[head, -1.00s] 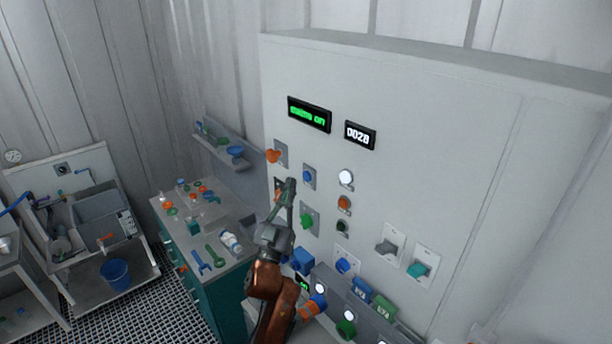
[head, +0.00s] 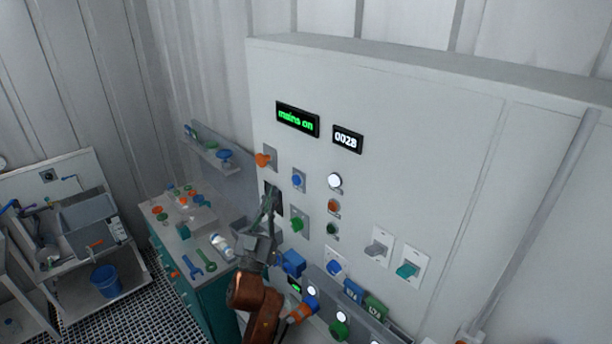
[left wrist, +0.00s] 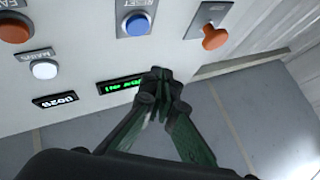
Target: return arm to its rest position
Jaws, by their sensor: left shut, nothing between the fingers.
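My left arm (head: 258,300) comes up from the bottom of the head view, with its gripper (head: 270,198) in front of the white control panel (head: 440,150). The gripper's fingers are together and hold nothing. In the left wrist view the closed fingertips (left wrist: 160,85) cover part of the green-lit display. That display (head: 297,119) reads "mains on" in the head view. An orange knob (head: 263,160) and a blue button (head: 297,181) are close to the gripper; both also show in the left wrist view. I cannot tell whether the fingers touch the panel. My right gripper is not in view.
Switches (head: 377,249), coloured buttons and a green knob (head: 297,225) stick out from the panel. A grey ledge with blue and green blocks (head: 353,291) is below. A teal workbench (head: 190,285) with tools stands left of my arm. A blue bucket (head: 105,280) is farther left.

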